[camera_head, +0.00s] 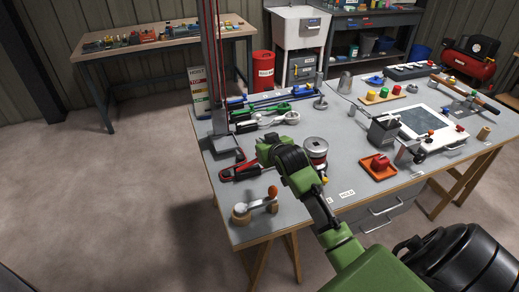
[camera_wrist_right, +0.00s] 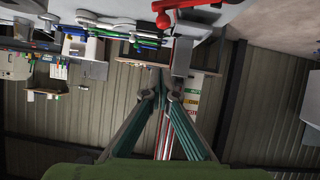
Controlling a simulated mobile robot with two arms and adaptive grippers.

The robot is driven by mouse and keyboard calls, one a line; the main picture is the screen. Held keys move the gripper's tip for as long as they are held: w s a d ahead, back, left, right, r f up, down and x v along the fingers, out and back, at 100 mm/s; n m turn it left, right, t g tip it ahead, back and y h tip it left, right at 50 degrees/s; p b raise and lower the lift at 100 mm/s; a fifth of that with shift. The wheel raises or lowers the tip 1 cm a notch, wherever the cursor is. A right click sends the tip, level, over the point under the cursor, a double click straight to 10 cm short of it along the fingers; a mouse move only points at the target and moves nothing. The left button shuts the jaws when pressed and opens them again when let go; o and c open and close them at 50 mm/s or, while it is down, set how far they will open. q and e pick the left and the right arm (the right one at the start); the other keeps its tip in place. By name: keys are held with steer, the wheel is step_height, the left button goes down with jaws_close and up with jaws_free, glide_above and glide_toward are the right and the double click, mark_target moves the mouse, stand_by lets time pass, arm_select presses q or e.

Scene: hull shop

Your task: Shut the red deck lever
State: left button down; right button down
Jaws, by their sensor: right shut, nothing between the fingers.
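A red lever with black parts (camera_head: 240,172) lies low on the near left part of the grey workbench, most likely the red deck lever. In the right wrist view red parts with a rounded end (camera_wrist_right: 163,20) show at the top edge, cut off by the frame. My right gripper (camera_head: 264,150) is beside the red lever, above the bench; its fingers are hard to make out in the head view. In the right wrist view its fingertips (camera_wrist_right: 160,94) are together and empty. Whether it touches the lever cannot be told. My left gripper is out of view.
Green (camera_head: 277,107) and blue (camera_head: 262,97) handled tools lie behind the lever. An upright post stands at the bench's left edge (camera_head: 222,150). A ball-ended lever on wooden blocks (camera_head: 257,206) is at the near corner. A round metal can (camera_head: 316,150) is right of the gripper.

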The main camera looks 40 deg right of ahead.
steer(key=w+d+f+p, duration=0.1)
steer(key=w+f, duration=0.2)
steer(key=f, duration=0.3)
steer(key=shift+d+p, duration=0.15)
steer(key=shift+p, duration=0.15)
steer(key=shift+w+f, duration=0.15)
steer(key=shift+d, duration=0.1)
